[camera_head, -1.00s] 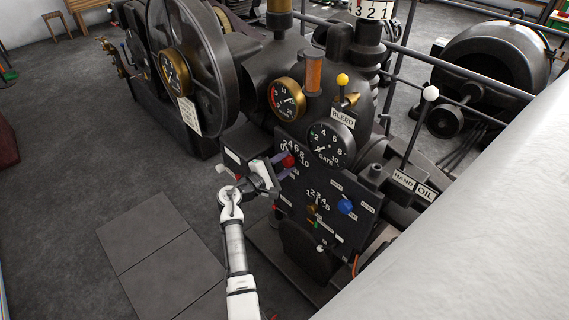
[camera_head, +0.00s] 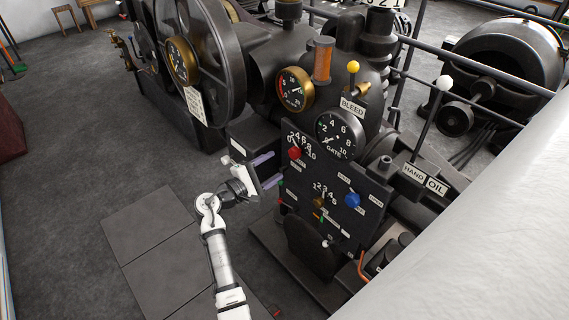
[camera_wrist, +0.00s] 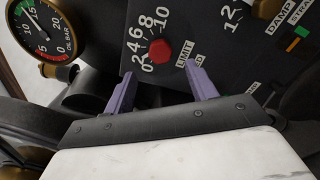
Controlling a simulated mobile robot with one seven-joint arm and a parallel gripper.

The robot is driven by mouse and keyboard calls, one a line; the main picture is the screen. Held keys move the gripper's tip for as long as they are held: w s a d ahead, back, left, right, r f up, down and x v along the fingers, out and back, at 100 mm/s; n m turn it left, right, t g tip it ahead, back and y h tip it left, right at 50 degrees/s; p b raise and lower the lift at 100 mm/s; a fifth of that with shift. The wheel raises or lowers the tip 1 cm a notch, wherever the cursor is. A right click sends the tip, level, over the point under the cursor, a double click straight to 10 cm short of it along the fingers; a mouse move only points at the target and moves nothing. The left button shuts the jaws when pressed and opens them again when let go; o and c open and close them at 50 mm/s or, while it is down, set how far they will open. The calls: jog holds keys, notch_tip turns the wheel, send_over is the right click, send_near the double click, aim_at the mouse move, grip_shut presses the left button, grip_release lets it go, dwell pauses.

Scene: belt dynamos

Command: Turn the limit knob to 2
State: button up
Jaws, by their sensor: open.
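The limit knob (camera_wrist: 157,52) is a red, many-sided knob on a dark panel, with a scale from 0 to 10 around it and a LIMIT label beside it. It also shows in the head view (camera_head: 295,153), on the upper left of the panel. I cannot make out which number it points to. My gripper (camera_wrist: 162,76) is open and empty, its two purple fingers spread wide. In the wrist view the knob lies between and beyond the fingertips, not touched. In the head view my gripper (camera_head: 266,171) is left of the knob, apart from the panel.
A blue knob (camera_head: 352,200) and a small brass knob (camera_head: 318,202) sit lower on the same panel. The gate gauge (camera_head: 339,135) is above it, and the oil gauge (camera_wrist: 33,30) is left in the wrist view. Open floor lies left of the arm.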

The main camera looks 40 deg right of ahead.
jog(key=a, duration=0.3)
jog(key=a+b, duration=0.1)
jog(key=a, duration=0.1)
jog(key=shift+s+a, duration=0.25)
jog(key=shift+a, duration=0.1)
